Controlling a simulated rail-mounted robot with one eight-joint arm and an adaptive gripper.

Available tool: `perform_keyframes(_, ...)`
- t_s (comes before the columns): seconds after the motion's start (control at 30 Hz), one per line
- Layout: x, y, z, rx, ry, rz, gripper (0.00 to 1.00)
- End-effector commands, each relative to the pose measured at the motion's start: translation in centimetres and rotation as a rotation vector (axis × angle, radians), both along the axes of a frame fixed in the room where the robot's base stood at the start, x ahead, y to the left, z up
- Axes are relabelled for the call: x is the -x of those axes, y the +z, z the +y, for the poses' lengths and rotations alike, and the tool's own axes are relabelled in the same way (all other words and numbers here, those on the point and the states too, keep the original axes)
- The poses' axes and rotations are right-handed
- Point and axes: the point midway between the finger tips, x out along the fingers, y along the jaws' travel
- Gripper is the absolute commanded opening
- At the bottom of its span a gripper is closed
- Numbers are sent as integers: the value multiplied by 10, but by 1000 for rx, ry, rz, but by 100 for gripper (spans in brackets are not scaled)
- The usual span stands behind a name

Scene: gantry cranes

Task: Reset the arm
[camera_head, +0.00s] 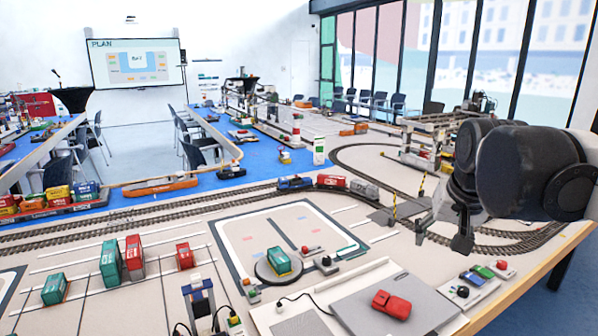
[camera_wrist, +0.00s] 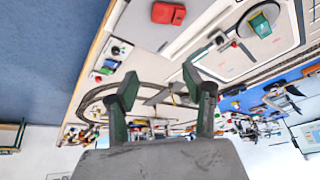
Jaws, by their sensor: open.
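My gripper (camera_head: 443,236) hangs at the right of the head view, above the right part of the model table (camera_head: 480,285). My dark arm reaches in from the right edge. In the wrist view my gripper (camera_wrist: 160,82) shows two green-grey fingers spread apart with nothing between them. The table and the track lie beyond the fingertips, apart from them.
A green container (camera_head: 279,262) sits on a round turntable. Green and red containers (camera_head: 133,257) stand at the left. Rail tracks with a blue locomotive (camera_head: 295,183) cross the middle. A gantry crane (camera_head: 430,140) stands behind the gripper. A button box (camera_head: 470,284) lies near the right edge.

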Motion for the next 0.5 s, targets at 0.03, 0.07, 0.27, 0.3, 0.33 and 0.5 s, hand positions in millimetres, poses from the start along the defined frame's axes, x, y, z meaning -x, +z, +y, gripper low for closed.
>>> perform_keyframes(0.03,16,-7,8,6,21,-12,45)
perform_keyframes(0.07,24,-11,13,10,34,-18,45)
perform_keyframes(0.27,76,-42,38,35,117,-68,45)
perform_keyframes(0.3,87,-50,43,40,133,-77,45)
perform_keyframes(0.33,94,-56,46,44,146,-84,45)
perform_keyframes(0.5,129,-85,60,62,205,-120,45)
